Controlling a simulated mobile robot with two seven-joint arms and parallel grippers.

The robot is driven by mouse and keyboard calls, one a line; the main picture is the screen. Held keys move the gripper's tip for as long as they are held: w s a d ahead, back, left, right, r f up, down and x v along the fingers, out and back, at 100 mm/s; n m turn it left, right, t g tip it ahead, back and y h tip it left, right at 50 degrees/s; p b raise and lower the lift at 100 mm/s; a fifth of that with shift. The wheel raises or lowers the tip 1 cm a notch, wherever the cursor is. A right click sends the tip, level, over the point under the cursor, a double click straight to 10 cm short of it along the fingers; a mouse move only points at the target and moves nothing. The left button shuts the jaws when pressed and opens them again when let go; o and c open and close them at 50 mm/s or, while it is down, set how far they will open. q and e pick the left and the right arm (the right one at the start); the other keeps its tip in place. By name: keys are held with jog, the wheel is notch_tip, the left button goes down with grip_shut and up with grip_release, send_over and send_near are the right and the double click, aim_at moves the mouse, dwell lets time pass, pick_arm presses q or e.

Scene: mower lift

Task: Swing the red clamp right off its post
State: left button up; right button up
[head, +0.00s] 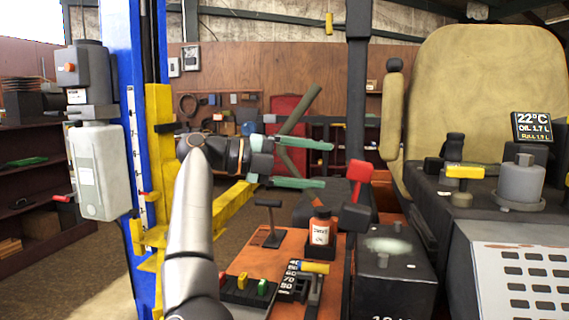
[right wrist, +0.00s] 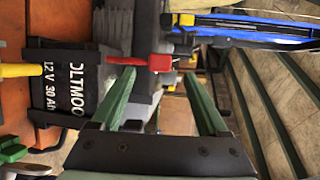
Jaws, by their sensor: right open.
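The red clamp (head: 359,172) stands up above the black battery (head: 395,285) in the head view, with a red lower part beside the battery. In the right wrist view the red clamp (right wrist: 158,62) lies across the gap at my fingertips, its thin end behind one finger. My right gripper (head: 328,165) is open, its two green fingers pointing right toward the clamp in the head view. In the right wrist view my right gripper (right wrist: 158,78) holds nothing. The battery (right wrist: 65,85) shows its white lettering there. The clamp's post is not clearly visible. My left gripper is out of view.
An orange deck (head: 255,262) carries a small labelled bottle (head: 320,228), a black lever (head: 268,225) and coloured switches (head: 245,284). A blue lift post (head: 122,60) stands left.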

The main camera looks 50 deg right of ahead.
jog(key=v, duration=0.7)
dwell(0.6)
